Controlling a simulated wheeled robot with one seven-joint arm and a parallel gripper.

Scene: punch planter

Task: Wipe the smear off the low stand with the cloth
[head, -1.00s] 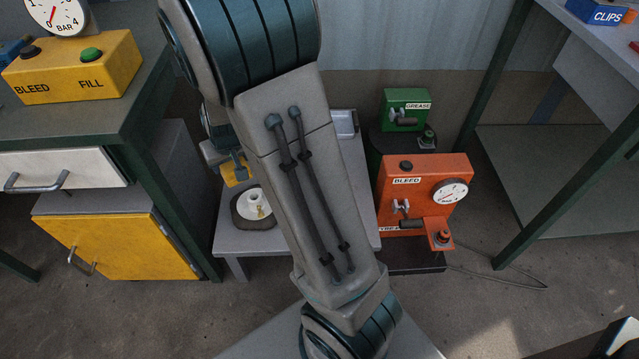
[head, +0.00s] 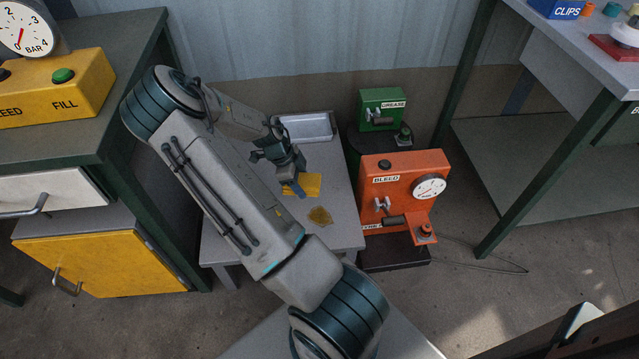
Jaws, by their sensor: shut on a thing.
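The low stand (head: 342,185) is a grey table in the middle of the head view, partly hidden by my arm. A brownish-yellow smear (head: 320,216) lies on its top towards the front right. The yellow-orange cloth (head: 311,184) is at my gripper (head: 296,188), a little behind the smear and apart from it in the picture. My gripper points down and is shut on the cloth. I cannot tell whether the cloth touches the stand top.
A metal tray (head: 305,127) sits at the back of the stand. An orange BLEED box (head: 405,190) and a green GREASE box (head: 382,108) stand close to its right. A workbench with a yellow door (head: 95,262) is at the left. Another table (head: 590,60) is at the right.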

